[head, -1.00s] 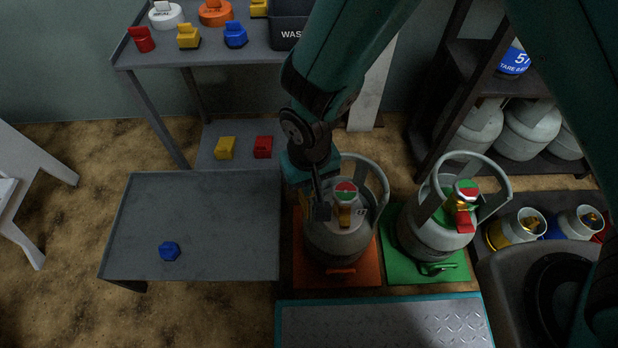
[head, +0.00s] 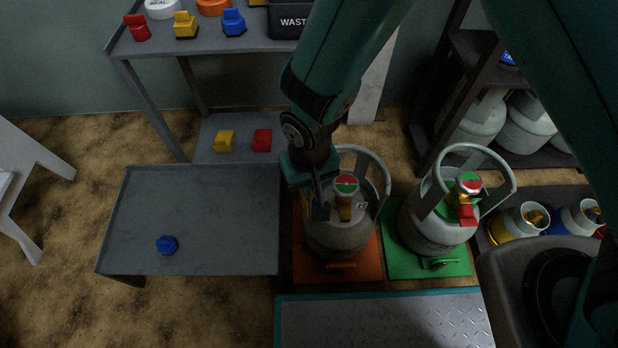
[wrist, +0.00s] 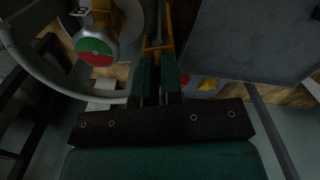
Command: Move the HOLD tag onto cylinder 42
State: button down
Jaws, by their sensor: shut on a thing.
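My gripper (wrist: 157,72) is shut on a thin orange-yellow tag (wrist: 157,45), which sticks out past the fingertips in the wrist view. Its lettering is not readable, so I cannot confirm that it says HOLD. In the head view my gripper (head: 314,203) is low at the left side of a grey gas cylinder (head: 338,236) on an orange mat (head: 366,268). This cylinder has a collar handle and a red-and-green disc on its valve. A second grey cylinder (head: 425,232) stands on a green mat (head: 398,264), with a red piece at its valve. I cannot read either number.
A grey table (head: 200,205) at left holds one blue knob-like piece (head: 167,245). A shelf (head: 160,47) behind carries coloured pieces and a dark waste bin (head: 290,22). A steel-plated platform (head: 380,322) lies in front. More cylinders (head: 525,125) stand at right.

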jog(key=c, duration=1.2)
grip_release()
jog(key=shift+r+p, duration=3.65)
jog(key=shift+r, duration=0.15)
